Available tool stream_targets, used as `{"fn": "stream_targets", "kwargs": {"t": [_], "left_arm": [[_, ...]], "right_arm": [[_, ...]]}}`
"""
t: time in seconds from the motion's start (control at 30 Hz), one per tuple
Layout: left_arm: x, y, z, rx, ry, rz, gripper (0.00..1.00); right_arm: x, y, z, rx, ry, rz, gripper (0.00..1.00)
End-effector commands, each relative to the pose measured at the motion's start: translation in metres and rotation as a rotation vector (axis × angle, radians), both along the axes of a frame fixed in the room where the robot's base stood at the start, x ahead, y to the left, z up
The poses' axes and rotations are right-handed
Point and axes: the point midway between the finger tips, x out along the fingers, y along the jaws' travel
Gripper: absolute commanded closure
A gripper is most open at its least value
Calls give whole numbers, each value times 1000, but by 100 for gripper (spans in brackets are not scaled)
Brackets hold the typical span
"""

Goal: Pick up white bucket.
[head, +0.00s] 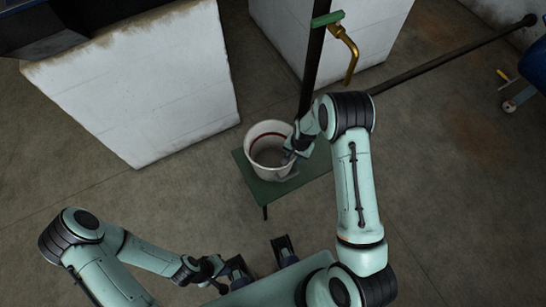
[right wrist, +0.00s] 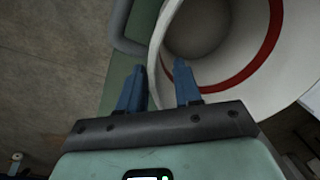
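The white bucket (head: 256,160) has a red stripe around its inside and stands upright on a small green stand (head: 312,180). It looks empty. My right gripper (head: 288,163) is at the bucket's right rim. In the right wrist view the bucket (right wrist: 213,72) fills the upper right. The right gripper's blue fingers (right wrist: 160,68) are apart there, one over the bucket and the other over the green surface, with the rim between them. Contact cannot be told. My left gripper (head: 260,258) is open and empty, low in the head view, away from the bucket.
A grey curved bar, perhaps the bucket's handle (right wrist: 121,28), shows beside the bucket. A dark vertical post with a brass pipe (head: 349,55) rises behind the stand. White blocks (head: 150,85) stand behind and left. A dark pipe (head: 450,55) runs right. Floor between is clear.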

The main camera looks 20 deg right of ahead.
Motion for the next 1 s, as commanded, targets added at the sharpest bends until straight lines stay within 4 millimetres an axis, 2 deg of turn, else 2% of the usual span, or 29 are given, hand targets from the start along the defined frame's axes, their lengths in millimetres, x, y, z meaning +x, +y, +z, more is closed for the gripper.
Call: {"fn": "stream_targets", "kwargs": {"t": [0.13,0.23,0.27,1.0], "left_arm": [[0,0,0,0,0,0,100],[0,0,0,0,0,0,100],[0,0,0,0,0,0,100],[0,0,0,0,0,0,100]], "right_arm": [[0,0,0,0,0,0,66],[0,0,1,0,0,0,99],[0,0,1,0,0,0,100],[0,0,1,0,0,1,100]]}}
